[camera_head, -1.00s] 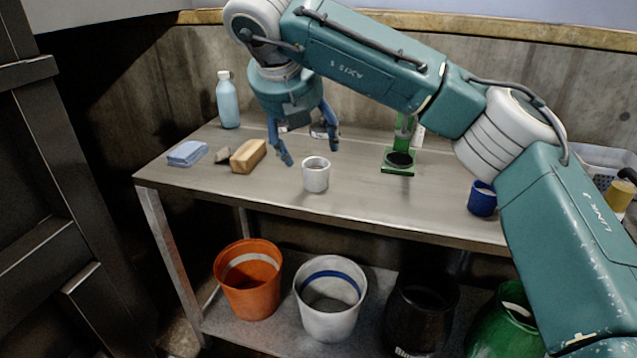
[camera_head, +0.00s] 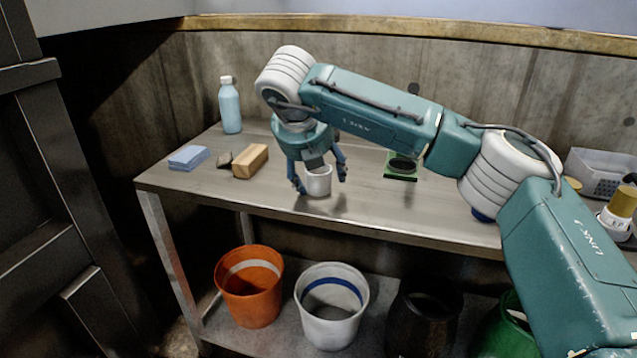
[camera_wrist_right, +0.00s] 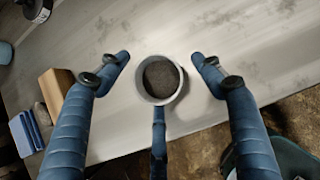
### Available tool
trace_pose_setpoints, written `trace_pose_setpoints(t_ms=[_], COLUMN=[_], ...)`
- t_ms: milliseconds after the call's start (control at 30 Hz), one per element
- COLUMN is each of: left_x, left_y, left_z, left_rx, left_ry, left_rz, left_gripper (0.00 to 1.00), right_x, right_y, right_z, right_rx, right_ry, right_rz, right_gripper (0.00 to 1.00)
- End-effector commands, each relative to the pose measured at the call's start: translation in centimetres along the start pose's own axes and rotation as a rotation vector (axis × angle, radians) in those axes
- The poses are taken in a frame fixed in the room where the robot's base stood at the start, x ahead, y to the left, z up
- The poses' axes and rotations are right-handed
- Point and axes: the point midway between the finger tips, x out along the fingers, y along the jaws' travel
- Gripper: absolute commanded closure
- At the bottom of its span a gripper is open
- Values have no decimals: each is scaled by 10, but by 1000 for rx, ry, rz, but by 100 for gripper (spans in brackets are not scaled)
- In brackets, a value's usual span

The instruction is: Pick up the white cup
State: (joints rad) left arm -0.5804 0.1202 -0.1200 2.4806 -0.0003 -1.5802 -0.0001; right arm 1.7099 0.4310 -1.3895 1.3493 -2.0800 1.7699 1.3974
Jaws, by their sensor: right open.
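The white cup (camera_head: 318,183) stands upright on the metal table (camera_head: 400,204), near its front edge. In the right wrist view the cup (camera_wrist_right: 178,90) shows from above, with a dark inside. My right gripper (camera_head: 320,186) is low over the table with its blue fingers around the cup. In the right wrist view the fingers of the gripper (camera_wrist_right: 160,75) are spread, with gaps between the two upper fingers and the cup. A third finger is close to the cup's lower side; I cannot tell whether it touches. My left gripper is not in view.
A wooden block (camera_head: 250,161), blue cloths (camera_head: 187,157) and a light blue bottle (camera_head: 230,106) are left of the cup. A green stand (camera_head: 401,166) is to the right. Orange (camera_head: 249,287) and white (camera_head: 332,306) bins stand below. The tabletop between cup and stand is clear.

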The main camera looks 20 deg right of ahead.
Motion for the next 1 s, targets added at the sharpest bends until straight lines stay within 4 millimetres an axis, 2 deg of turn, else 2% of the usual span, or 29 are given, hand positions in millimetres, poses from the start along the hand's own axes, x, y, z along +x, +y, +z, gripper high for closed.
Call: trace_pose_setpoints(t_ms=[67, 300, 567, 733, 867, 1000], left_x=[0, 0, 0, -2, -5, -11], left_y=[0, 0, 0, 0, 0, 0], left_z=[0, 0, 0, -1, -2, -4], left_rx=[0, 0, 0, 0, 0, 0], left_ry=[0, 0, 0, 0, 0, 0], left_rz=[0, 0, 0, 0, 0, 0], left_gripper=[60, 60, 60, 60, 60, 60], right_x=[-1, 0, -1, -9, -24, -53], right_y=[0, 0, 0, 1, 1, 1], right_z=[0, 0, 0, 5, 15, 33], right_rx=[0, -1, -1, 0, 1, 2], right_ry=[0, 0, 1, -1, -2, -3], right_rz=[1, 0, 0, 2, 2, 4], right_gripper=[33, 79, 80, 80, 80, 80])
